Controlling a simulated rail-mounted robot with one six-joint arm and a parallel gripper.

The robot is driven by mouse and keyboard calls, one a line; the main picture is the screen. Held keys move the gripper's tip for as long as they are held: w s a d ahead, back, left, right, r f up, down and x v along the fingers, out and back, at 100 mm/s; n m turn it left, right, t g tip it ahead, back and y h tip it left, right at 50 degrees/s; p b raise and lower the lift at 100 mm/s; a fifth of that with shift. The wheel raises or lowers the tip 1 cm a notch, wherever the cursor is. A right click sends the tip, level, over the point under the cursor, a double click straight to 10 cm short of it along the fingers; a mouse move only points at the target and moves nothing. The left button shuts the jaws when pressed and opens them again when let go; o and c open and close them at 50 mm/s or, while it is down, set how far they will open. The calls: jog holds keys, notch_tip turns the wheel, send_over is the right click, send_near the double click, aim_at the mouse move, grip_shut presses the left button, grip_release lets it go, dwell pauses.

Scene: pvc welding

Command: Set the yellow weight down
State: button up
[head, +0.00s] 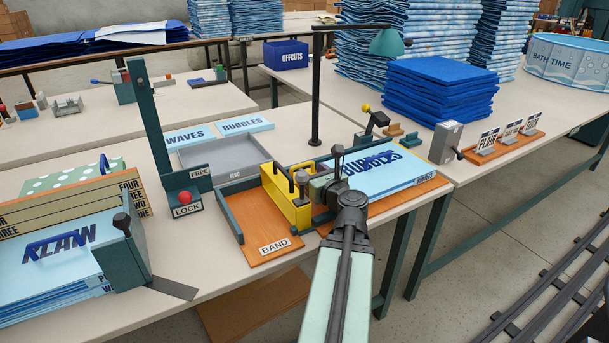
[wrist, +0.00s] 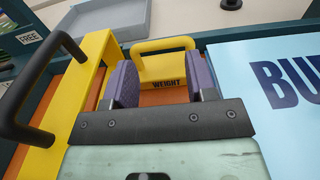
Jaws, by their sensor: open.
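The yellow weight (wrist: 165,47), marked WEIGHT, has a looped handle and stands over an orange surface in the wrist view. My gripper (wrist: 162,88) is open, with one purple finger pad on each side of the weight's near part. I cannot tell whether either pad touches it. In the head view my gripper (head: 322,188) is low over the orange-floored station, right of a yellow bar (head: 298,214) with black handles.
A BUBBLES sheet stack (head: 385,170) lies just right of my gripper. The orange BAND tray (head: 262,222) is to the left, with a grey tray (head: 220,152) behind. A black lamp post (head: 316,90) rises behind. A lever marked LOCK and FREE (head: 165,150) stands further left.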

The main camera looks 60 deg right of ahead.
jog(key=c, duration=0.4)
jog(key=shift+c, duration=0.2)
